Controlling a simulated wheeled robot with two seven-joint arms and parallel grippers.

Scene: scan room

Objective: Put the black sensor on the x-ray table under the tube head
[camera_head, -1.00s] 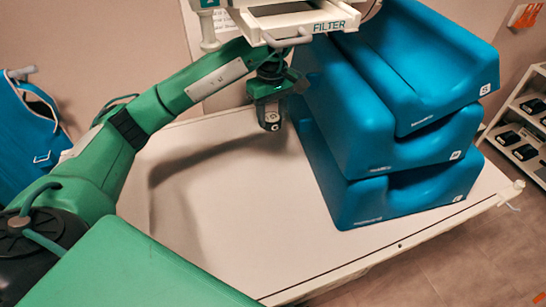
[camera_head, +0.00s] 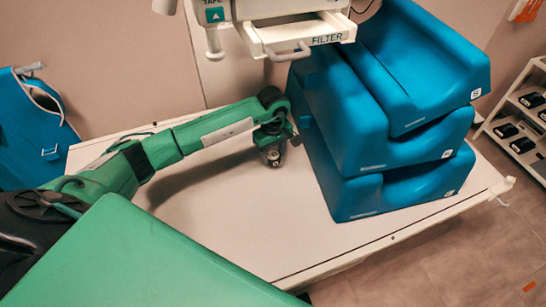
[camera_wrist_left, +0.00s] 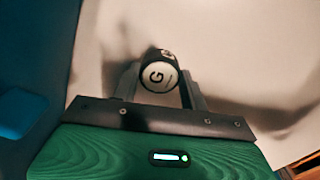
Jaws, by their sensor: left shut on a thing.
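My left gripper (camera_head: 271,150) hangs low over the white x-ray table (camera_head: 220,225), beside the stacked blue cushions. In the left wrist view its fingers are shut on a small dark round thing (camera_wrist_left: 158,76) with a pale face marked "G". I take it to be the black sensor; whether it touches the table I cannot tell. The tube head (camera_head: 268,12), with a "FILTER" label and a front handle, is above and just behind the gripper in the picture. My right gripper is not in view.
Several blue cushions (camera_head: 375,145) are stacked on the table's right part, close to my gripper. A blue apron (camera_head: 35,130) hangs at the left. A shelf (camera_head: 520,125) with black items stands at the right. The table's near middle is clear.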

